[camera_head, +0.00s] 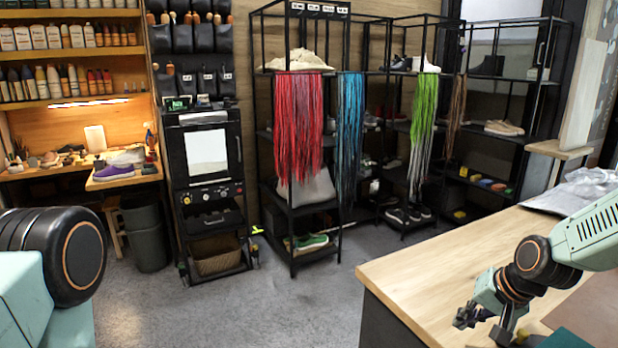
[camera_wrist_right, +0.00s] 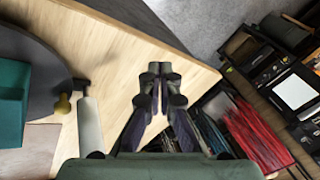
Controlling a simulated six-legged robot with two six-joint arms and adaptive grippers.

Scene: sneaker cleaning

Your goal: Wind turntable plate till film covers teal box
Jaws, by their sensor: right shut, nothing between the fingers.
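The teal box (camera_wrist_right: 12,95) stands on the dark round turntable plate (camera_wrist_right: 45,55) at the left of the right wrist view. Both are cut off by the frame edge. In the head view a teal patch (camera_head: 566,339), probably the box, shows at the bottom edge. A knob (camera_wrist_right: 62,104) sits at the plate's rim. A pale cylinder (camera_wrist_right: 90,122), perhaps the film roll, stands beside it. I see no film on the visible part of the box. My right gripper (camera_wrist_right: 155,80) is shut and empty over the bench, apart from the plate; it also shows in the head view (camera_head: 485,322). My left gripper is out of view.
The wooden bench (camera_head: 440,270) has clear room on its left part. Crumpled clear plastic (camera_head: 580,190) lies at its far edge. Shelves with hanging red (camera_head: 298,120), blue and green laces stand across the grey floor (camera_head: 270,310).

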